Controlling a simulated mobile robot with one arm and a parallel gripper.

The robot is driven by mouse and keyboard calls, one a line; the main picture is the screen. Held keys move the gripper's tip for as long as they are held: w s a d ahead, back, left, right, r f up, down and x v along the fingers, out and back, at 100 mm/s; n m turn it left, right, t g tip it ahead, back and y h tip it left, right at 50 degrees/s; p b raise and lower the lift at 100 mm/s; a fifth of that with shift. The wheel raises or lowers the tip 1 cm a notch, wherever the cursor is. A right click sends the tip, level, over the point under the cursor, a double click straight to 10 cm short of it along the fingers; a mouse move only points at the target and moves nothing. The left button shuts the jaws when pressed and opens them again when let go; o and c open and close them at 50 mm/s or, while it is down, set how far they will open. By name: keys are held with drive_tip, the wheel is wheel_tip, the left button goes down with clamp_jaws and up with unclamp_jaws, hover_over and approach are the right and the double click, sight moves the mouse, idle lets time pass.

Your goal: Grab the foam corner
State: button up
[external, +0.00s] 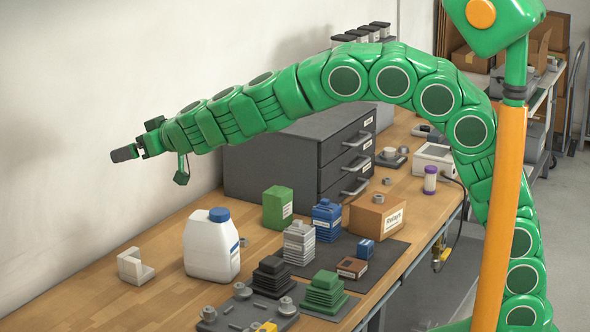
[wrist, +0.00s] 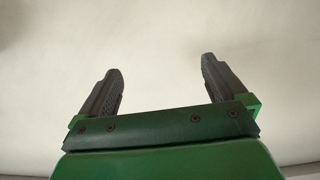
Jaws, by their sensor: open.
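The foam corner (external: 135,267) is a small off-white L-shaped block on the wooden bench, near the wall at the left in the external view. My gripper (external: 124,154) is high above the bench, up and slightly left of the foam corner, and well apart from it. In the wrist view my gripper (wrist: 160,92) shows two dark ridged fingers spread wide with nothing between them. Only a plain pale surface lies beyond the fingers there, and the foam corner is not in that view.
A white jug with a blue cap (external: 211,245) stands right of the foam corner. A dark drawer cabinet (external: 275,160) stands behind. Several small parts and boxes sit on a dark mat (external: 385,264). The bench left of the foam corner is bare, and the wall (external: 70,130) is close behind.

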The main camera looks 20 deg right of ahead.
approach(130, 256)
drive_tip(key=shift+w+d+x, duration=0.1)
drive_tip(key=shift+x, duration=0.9)
drive_tip(key=shift+w+d+x, duration=0.1)
drive_tip(key=shift+w+x, duration=0.05)
drive_tip(key=shift+x, duration=1.8)
drive_tip(key=shift+d+f+x, duration=0.15)
drive_tip(key=shift+x, duration=0.8)
drive_tip(key=shift+d+f+x, duration=0.1)
drive_tip(key=shift+d+x, duration=0.1)
drive_tip(key=shift+x, duration=1.85)
drive_tip(key=c, duration=1)
